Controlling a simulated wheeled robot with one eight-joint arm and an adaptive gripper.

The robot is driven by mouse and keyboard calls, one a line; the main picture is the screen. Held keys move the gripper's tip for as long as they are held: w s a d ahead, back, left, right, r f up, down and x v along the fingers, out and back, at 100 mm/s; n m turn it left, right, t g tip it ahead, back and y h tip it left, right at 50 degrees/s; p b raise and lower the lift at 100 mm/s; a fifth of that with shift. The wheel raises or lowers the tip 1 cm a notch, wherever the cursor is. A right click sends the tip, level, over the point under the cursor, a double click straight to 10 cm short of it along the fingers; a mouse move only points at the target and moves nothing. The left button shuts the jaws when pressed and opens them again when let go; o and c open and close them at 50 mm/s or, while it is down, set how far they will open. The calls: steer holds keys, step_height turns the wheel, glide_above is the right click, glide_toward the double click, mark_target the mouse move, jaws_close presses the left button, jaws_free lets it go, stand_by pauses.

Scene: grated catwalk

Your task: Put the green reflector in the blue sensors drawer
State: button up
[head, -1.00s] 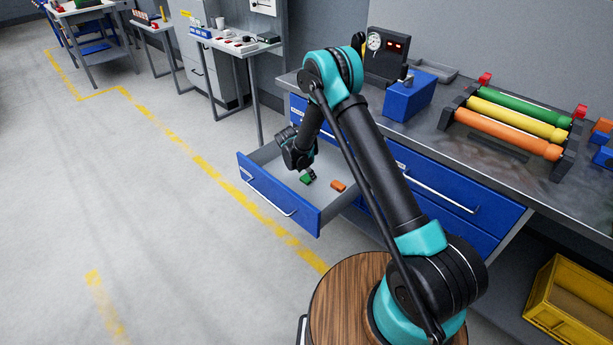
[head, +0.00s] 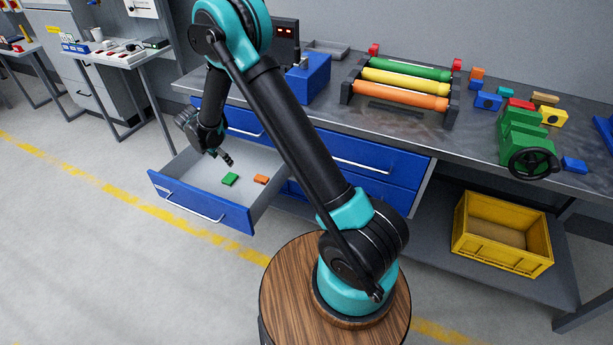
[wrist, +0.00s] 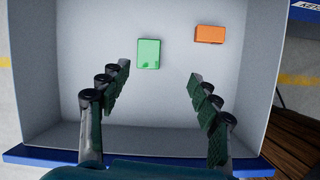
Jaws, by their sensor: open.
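The blue drawer (head: 200,203) is pulled open from the bench, with a pale grey inside. The green reflector (head: 230,179) lies flat on the drawer floor; it also shows in the wrist view (wrist: 149,54). An orange block (head: 261,179) lies to its right, apart from it, and shows in the wrist view (wrist: 210,34). My gripper (head: 228,160) is open and empty above the drawer, its fingers (wrist: 160,80) spread over the drawer floor. In the wrist view, the reflector lies beyond the fingertips, between their lines, untouched. I cannot read the drawer's label.
The bench top (head: 400,130) holds a blue box (head: 308,77), a rack of coloured rollers (head: 403,83) and a green vise (head: 524,138). A yellow crate (head: 502,235) sits on the lower shelf. The floor left of the drawer is clear.

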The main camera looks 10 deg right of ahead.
steer(key=s+d+r+m+y, duration=0.1)
steer(key=s+d+r+m, duration=0.55)
steer(key=d, duration=0.35)
steer(key=s+d+r+m, duration=0.6)
steer(key=d+r, duration=0.1)
steer(key=d, duration=0.3)
steer(key=s+d+m, duration=0.5)
steer(key=s+m, duration=0.2)
steer(key=s, duration=0.3)
steer(key=s+d+m+y, duration=0.1)
steer(key=s+d+m, duration=0.3)
steer(key=s+m, duration=0.3)
steer(key=s, duration=0.3)
steer(key=shift+s+d+t+y, duration=0.3)
steer(key=shift+s+d+t, duration=0.05)
steer(key=shift+d+t, duration=0.05)
steer(key=shift+c, duration=0.3)
